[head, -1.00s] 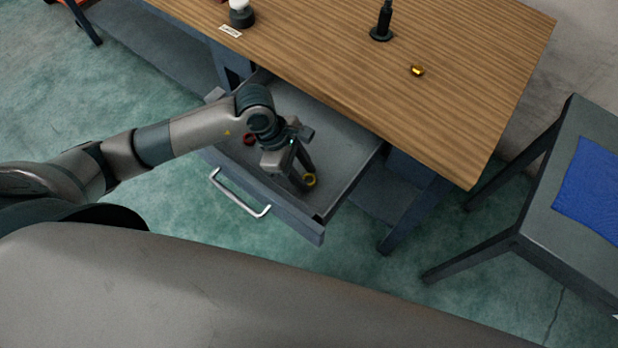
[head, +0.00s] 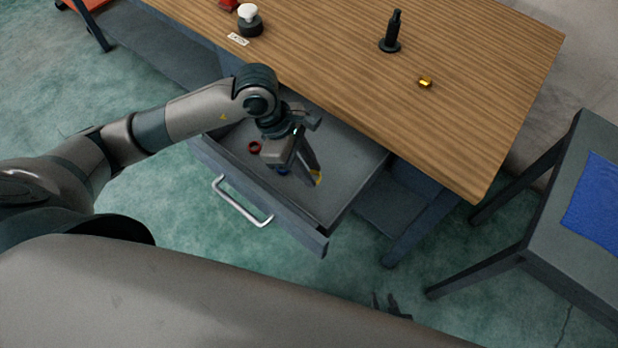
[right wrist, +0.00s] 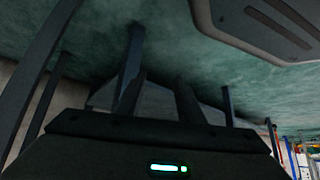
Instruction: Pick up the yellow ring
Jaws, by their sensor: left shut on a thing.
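The yellow ring (head: 318,177) is in the open drawer, near its front right part, partly hidden by a finger of my left gripper (head: 312,180). My left gripper points down into the drawer and is shut on the yellow ring. I cannot tell whether the ring is clear of the drawer floor. My right gripper (head: 386,299) is low over the floor at the bottom of the head view, away from the drawer. In the right wrist view its two fingers (right wrist: 159,90) stand apart with nothing between them.
A red ring (head: 254,147) and a partly hidden blue thing (head: 283,170) are also in the drawer (head: 345,185). On the wooden table (head: 460,120) stand a black post (head: 392,35), a small gold part (head: 425,82) and a white-topped black part (head: 249,22). A side table (head: 545,235) is at right.

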